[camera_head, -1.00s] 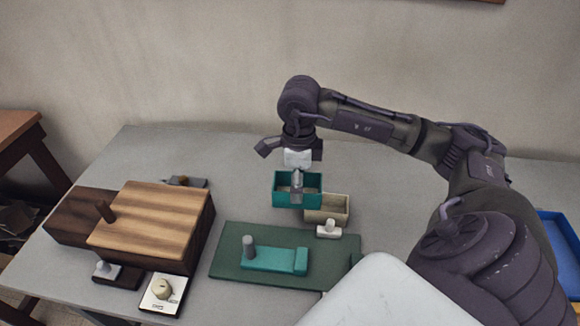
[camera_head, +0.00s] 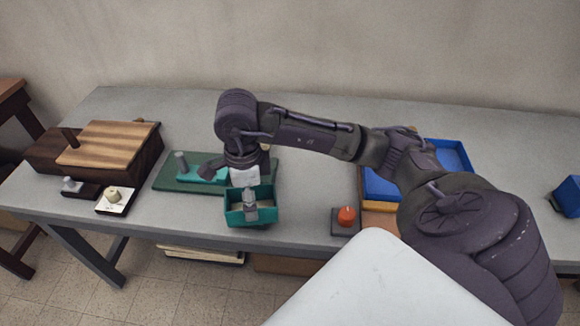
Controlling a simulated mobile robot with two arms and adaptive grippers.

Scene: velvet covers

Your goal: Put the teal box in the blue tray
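The teal box (camera_head: 234,216), an open-topped box, hangs from my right gripper (camera_head: 250,206) near the table's front edge. One finger shows at the box's near side; the other is hidden, but the gripper appears shut on the box. The box looks raised above the table, though the gap is hard to judge. The blue tray (camera_head: 458,154) lies to the right on the table, partly hidden behind my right arm. It is well to the right of the box. My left gripper is not in view.
A green board (camera_head: 170,183) with a teal handled piece lies behind the gripper. A wooden box (camera_head: 110,147) and a white knob block (camera_head: 116,201) stand left. A red-knobbed block (camera_head: 345,219) stands between teal box and tray. Another blue object (camera_head: 567,196) is far right.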

